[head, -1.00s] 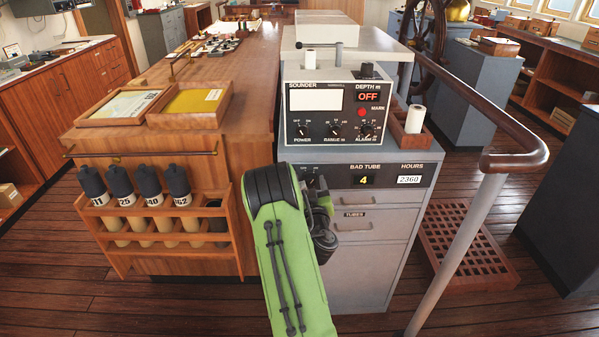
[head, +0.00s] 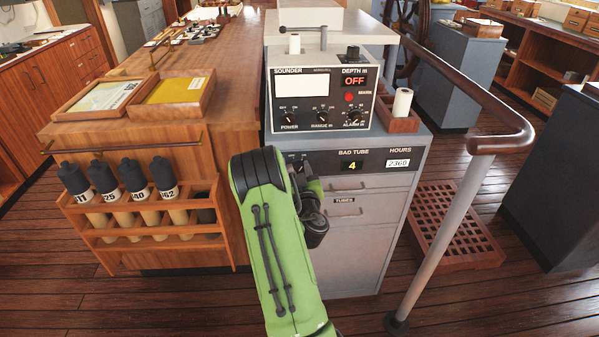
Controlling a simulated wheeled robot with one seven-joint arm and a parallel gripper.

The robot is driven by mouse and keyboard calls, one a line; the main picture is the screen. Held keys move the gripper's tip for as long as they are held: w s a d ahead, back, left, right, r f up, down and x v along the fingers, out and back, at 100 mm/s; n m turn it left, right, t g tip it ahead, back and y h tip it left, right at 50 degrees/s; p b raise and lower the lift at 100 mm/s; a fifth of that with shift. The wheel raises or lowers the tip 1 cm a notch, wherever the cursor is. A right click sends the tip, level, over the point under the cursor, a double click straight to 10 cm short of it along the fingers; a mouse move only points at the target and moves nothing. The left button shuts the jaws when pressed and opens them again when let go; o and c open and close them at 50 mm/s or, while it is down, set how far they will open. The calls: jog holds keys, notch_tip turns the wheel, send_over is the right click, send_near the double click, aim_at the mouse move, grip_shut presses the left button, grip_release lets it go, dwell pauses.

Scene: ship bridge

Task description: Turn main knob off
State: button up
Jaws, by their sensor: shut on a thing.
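The grey sounder cabinet (head: 362,248) stands in the middle, with a black strip (head: 378,163) across its front reading BAD TUBE 4 and HOURS 2360. My gripper (head: 304,166) is at the left end of this strip, mostly hidden behind my green arm. It is shut on what seems to be the main knob there. The knob is almost wholly hidden, so its setting cannot be read. Above it, the sounder panel (head: 322,98) has POWER (head: 288,118), RANGE and ALARM knobs, a blank white screen and a DEPTH display (head: 354,81) reading OFF in red.
A wooden counter (head: 225,85) with a rack of dark-capped tubes (head: 150,232) is close on the left. A wooden-topped handrail (head: 500,138) on a grey post stands right of the cabinet. A wooden floor grating (head: 455,230) lies behind the post.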

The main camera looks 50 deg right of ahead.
jog(key=n+p, duration=0.1)
jog(key=n, duration=0.5)
jog(key=shift+r, duration=0.1)
jog(key=n, duration=0.5)
jog(key=shift+g, duration=0.3)
jog(key=shift+n, duration=0.4)
jog(key=o, duration=1)
jog(key=shift+o, duration=0.2)
